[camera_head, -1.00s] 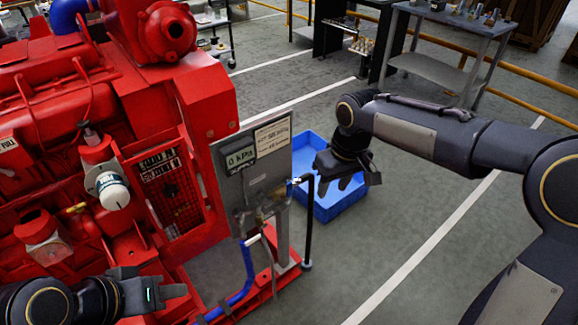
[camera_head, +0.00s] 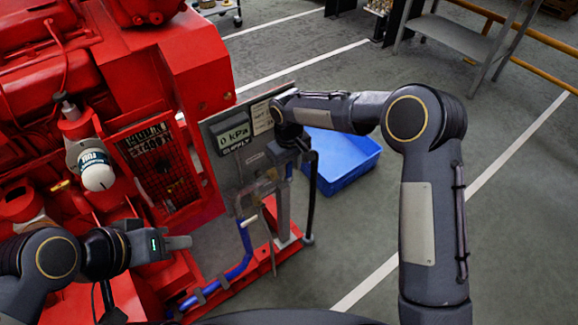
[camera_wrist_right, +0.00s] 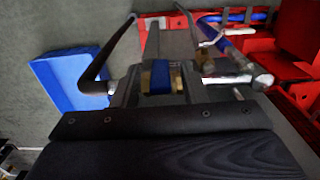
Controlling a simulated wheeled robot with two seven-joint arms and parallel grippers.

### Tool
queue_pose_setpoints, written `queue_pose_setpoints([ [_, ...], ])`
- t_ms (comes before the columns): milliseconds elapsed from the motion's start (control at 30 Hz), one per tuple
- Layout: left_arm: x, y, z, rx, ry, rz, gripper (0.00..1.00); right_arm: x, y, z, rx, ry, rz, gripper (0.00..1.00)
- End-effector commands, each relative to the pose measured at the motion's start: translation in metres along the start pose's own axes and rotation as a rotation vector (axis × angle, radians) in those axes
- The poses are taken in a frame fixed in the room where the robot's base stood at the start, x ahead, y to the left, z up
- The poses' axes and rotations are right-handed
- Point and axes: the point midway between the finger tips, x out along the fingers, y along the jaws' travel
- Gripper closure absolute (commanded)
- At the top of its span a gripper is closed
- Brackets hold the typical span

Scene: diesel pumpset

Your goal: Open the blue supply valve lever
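The supply panel (camera_head: 235,150) with its "0 kPa SUPPLY" display stands at the end of the red pumpset. My right gripper (camera_head: 298,160) is at the panel's lower right, over the valve fittings, and hides most of the valve in the head view. In the right wrist view a blue piece (camera_wrist_right: 159,84), apparently the valve lever, sits with brass parts in the gap between the grey fingers of my right gripper (camera_wrist_right: 157,90). The fingers stand apart; contact is not clear. My left gripper (camera_head: 180,243) is in front of the red engine, away from the valve; its finger gap is not clear.
A blue pipe (camera_head: 240,262) runs down below the panel along the red base. A dark upright pipe (camera_head: 312,195) stands close right of my right gripper. A blue crate (camera_head: 345,165) lies on the floor behind.

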Motion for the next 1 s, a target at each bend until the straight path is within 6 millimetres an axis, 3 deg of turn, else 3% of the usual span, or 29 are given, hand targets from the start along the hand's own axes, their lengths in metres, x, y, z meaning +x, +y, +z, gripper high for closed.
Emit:
queue_pose_setpoints([
  [333, -0.0001, 0.0000, -0.0001, 0.000, 0.000, 0.000, 0.64, 0.0058, -0.0001, 0.0001, 0.000, 0.000, 0.000, 0.60],
  [633, -0.0001, 0.0000, -0.0001, 0.000, 0.000, 0.000, 0.64, 0.0055, 0.0000, 0.0002, 0.000, 0.000, 0.000, 0.99],
  [1000, -0.0010, 0.0005, -0.0006, 0.000, 0.000, 0.000, 0.64, 0.0049, 0.0014, 0.0002, 0.001, 0.000, -0.012, 1.00],
])
